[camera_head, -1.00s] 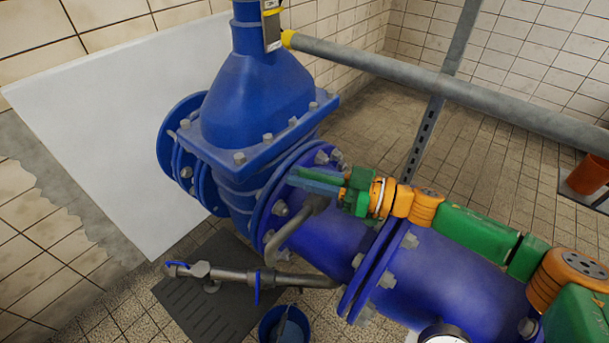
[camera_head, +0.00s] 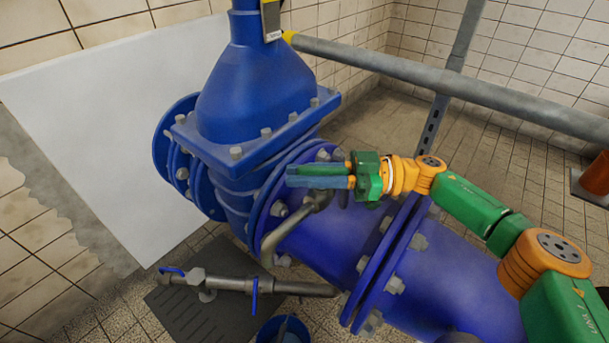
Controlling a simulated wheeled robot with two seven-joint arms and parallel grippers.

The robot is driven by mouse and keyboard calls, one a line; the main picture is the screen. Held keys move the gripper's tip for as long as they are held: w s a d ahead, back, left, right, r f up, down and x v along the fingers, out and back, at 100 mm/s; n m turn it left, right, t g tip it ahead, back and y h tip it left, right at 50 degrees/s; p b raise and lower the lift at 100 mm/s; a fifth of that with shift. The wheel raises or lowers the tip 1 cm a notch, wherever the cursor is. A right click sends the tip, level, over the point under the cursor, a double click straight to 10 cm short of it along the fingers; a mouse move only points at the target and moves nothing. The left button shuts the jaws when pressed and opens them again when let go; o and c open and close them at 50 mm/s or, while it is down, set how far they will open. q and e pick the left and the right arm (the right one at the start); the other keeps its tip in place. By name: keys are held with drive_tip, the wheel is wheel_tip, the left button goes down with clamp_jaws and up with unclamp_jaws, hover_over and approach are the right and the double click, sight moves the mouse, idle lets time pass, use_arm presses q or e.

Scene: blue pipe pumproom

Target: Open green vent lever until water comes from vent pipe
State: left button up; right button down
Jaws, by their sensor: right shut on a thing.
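The grey curved vent pipe (camera_head: 284,232) rises from the top of the big blue pipe (camera_head: 330,245), and its open end hangs down in front of it. I see no water at its mouth. My right gripper (camera_head: 293,176) reaches in from the right, just above the upper end of the vent pipe. Its fingers point left, one green and one bluish, and are closed on the green vent lever. The lever is mostly hidden by the fingers, so its angle cannot be told. My left gripper is not in view.
A large blue valve body (camera_head: 255,90) stands directly behind the gripper, with bolted flanges around. A thin grey pipe with blue handles (camera_head: 230,283) runs below, near a blue bucket (camera_head: 283,331). A grey rail (camera_head: 440,80) crosses behind.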

drive_tip(key=c, duration=0.8)
unclamp_jaws()
drive_tip(key=shift+c, duration=0.2)
